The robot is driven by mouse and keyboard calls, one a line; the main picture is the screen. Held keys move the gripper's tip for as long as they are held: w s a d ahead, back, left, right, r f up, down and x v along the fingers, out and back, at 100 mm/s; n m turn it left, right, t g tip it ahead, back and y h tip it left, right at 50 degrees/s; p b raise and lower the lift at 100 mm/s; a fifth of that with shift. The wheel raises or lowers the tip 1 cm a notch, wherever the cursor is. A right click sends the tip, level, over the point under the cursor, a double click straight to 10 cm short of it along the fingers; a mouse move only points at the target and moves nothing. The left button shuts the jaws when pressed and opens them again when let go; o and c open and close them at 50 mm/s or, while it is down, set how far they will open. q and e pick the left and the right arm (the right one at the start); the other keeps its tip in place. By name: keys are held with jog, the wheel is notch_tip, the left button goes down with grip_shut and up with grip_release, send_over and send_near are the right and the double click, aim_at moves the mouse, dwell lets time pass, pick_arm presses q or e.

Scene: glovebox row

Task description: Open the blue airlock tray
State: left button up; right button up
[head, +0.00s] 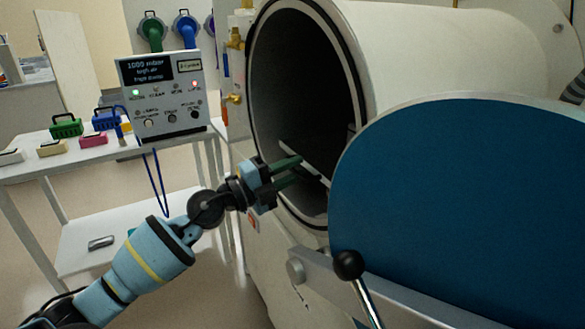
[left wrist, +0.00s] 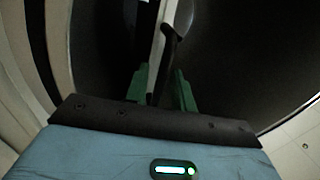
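The airlock is a pale cylinder with a dark round mouth, and its large blue door (head: 460,200) stands swung open to the right. Inside the mouth lies a pale tray (head: 318,170), seen as a thin light edge in shadow; its colour looks grey-white here. My left gripper (head: 289,171) has its green fingertips at the mouth by the tray's front. In the left wrist view the green fingers (left wrist: 162,88) stand apart on either side of a dark handle bar (left wrist: 168,50) at the tray's pale edge (left wrist: 156,45). Gaps show beside the bar. My right gripper is not in view.
A black-knobbed door lever (head: 348,265) stands in front of the blue door. A control box (head: 165,92) reading 1000 mbar is at the left. A white table (head: 40,172) carries several small coloured items. Open floor lies between table and airlock.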

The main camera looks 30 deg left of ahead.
pick_arm(q)
jog(key=shift+w+d, duration=0.1)
jog(key=shift+w, duration=0.05)
grip_shut()
dwell(0.4)
